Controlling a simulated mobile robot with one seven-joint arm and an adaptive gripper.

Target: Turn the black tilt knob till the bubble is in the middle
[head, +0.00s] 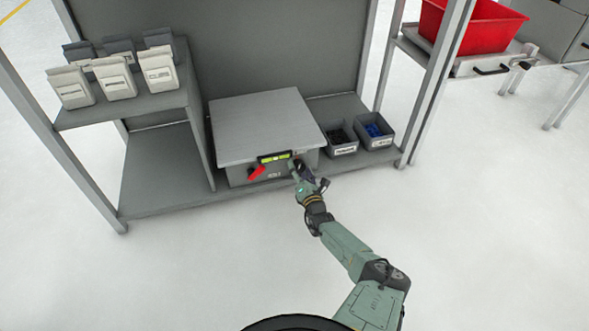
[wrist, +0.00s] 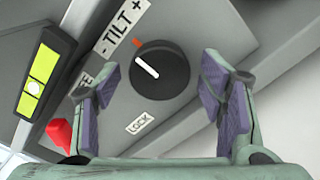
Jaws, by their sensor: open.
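The black tilt knob (wrist: 160,70) has a white pointer line toward the upper left, near an orange mark on the panel. My gripper (wrist: 161,76) is open, one finger on each side of the knob, with visible gaps. In the head view my gripper (head: 300,173) is at the right of the box's front and largely covers the knob. The yellow-green bubble vial (wrist: 40,78) is at the left of the wrist view. Its pale bubble (wrist: 33,88) looks a little below the vial's middle there. The vial also shows in the head view (head: 275,157), too small to read.
The grey box (head: 262,120) stands on a shelf. A red lever (head: 257,173) sticks out left of the knob; it also shows in the wrist view (wrist: 61,134). Two small bins, one with dark parts (head: 341,138) and one with blue parts (head: 375,131), stand close right.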

